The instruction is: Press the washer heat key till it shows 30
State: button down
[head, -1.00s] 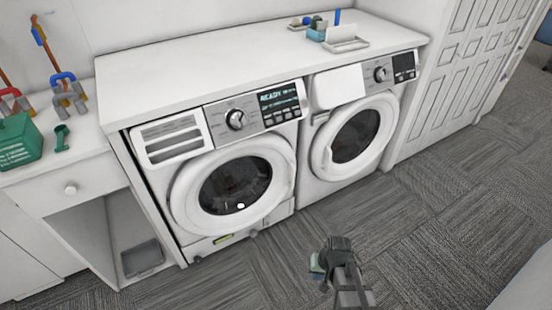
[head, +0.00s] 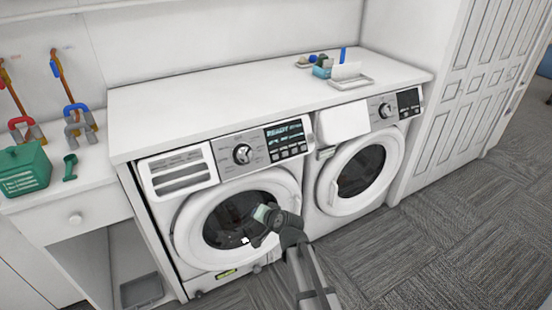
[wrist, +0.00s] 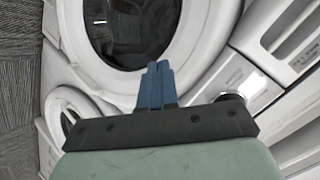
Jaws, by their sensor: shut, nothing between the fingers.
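The left machine, the washer (head: 160,205), stands under the white counter with its round door closed. Its control panel (head: 262,146) has a round knob (head: 243,154), a row of small keys (head: 289,152) and a lit display (head: 284,135). The display's top line reads "READY"; the smaller text below is too small to read. My gripper (head: 260,212) is in front of the washer door, below the panel and apart from the keys. In the wrist view its blue fingers (wrist: 156,86) are together and empty, with the dark door glass (wrist: 130,28) beyond them.
A second machine (head: 328,190) with a dark display stands to the right. The counter (head: 230,98) above holds a white tray (head: 350,82) and small items at its back right. A green basket (head: 24,170) sits on the left shelf. The carpet in front is clear.

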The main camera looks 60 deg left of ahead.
aim_at(275, 157)
jog(key=w+a+r+m+t+y, duration=0.4)
jog(key=w+a+r+m, duration=0.2)
jog(key=r, duration=0.2)
jog(key=w+d+r+m+t, duration=0.2)
jog(key=w+r+m+t, duration=0.3)
jog(key=w+m+t, duration=0.3)
jog(key=shift+w+m, duration=0.4)
jog(key=shift+m, duration=0.6)
jog(key=shift+f, duration=0.1)
jog(key=shift+a+f, duration=0.65)
jog(key=shift+a, duration=0.65)
jog(key=shift+a+f, duration=0.65)
jog(key=shift+a, duration=0.65)
jog(key=shift+a+f, duration=0.65)
jog(key=shift+a, duration=0.65)
jog(key=shift+a+f, duration=0.1)
jog(key=shift+a, duration=0.05)
jog(key=shift+a+f, duration=0.1)
jog(key=shift+a, duration=0.1)
